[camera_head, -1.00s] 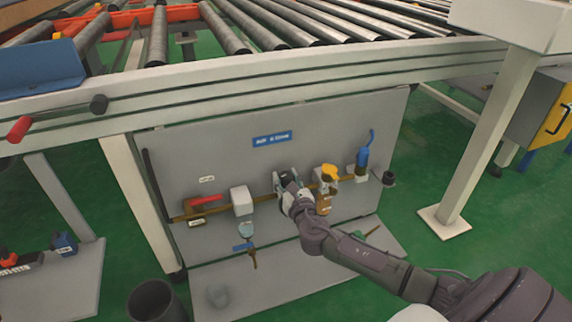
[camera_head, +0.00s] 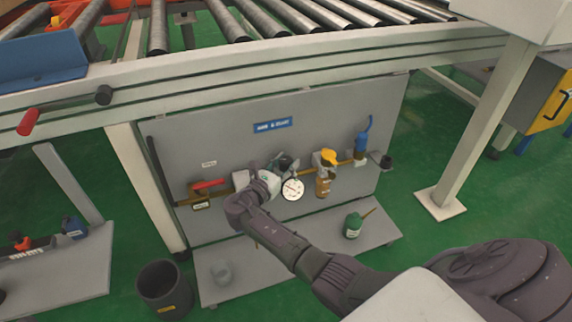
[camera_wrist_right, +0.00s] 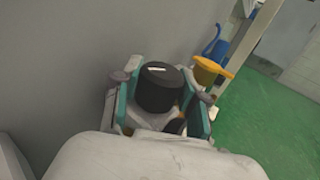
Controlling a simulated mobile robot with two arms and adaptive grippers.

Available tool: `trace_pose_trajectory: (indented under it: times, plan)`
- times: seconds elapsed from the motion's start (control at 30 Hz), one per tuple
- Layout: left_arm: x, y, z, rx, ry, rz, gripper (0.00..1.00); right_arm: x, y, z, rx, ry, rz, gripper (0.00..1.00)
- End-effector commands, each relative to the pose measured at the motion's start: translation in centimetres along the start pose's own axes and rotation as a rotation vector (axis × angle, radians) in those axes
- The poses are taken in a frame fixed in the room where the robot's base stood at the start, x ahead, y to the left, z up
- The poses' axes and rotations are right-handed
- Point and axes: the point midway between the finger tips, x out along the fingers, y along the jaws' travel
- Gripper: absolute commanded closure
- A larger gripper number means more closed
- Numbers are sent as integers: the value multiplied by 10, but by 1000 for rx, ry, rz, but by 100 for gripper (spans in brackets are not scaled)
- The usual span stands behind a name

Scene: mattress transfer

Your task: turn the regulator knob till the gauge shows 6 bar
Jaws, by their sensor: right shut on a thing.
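The round white pressure gauge (camera_head: 292,189) sits on the grey panel's pipe row, beside my right gripper. Its dial faces the head camera, but the needle and numbers are too small to read. The black regulator knob (camera_wrist_right: 160,88) shows in the right wrist view, with a small white mark on top. My right gripper (camera_wrist_right: 159,95) has a teal-padded finger on each side of the knob and is shut on it. In the head view my right gripper (camera_head: 279,166) largely hides the knob. My left gripper is not in view.
Right of the gauge are a yellow-topped unit with a brown bowl (camera_head: 323,186) and a blue fitting (camera_head: 361,146). A red-handled valve (camera_head: 208,186) is to the left. A green oil can (camera_head: 353,225) stands on the lower shelf. A roller conveyor frame (camera_head: 300,67) spans above.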

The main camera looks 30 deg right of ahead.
Motion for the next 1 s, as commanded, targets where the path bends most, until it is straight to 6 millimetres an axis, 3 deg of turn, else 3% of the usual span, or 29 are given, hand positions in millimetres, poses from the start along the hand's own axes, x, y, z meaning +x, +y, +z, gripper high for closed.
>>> trace_pose_trajectory:
  times: [0.4, 0.9, 0.93, 1.0]
  plan:
    - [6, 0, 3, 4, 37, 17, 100, 0, 1, 0, 1, 0, -169, 93]
    - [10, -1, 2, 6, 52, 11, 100, 1, 0, 0, 1, 0, -187, 93]
    - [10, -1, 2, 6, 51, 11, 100, 2, 0, 0, 1, 0, -187, 56]
    - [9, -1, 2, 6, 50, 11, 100, 2, 0, 0, 1, 0, -187, 45]
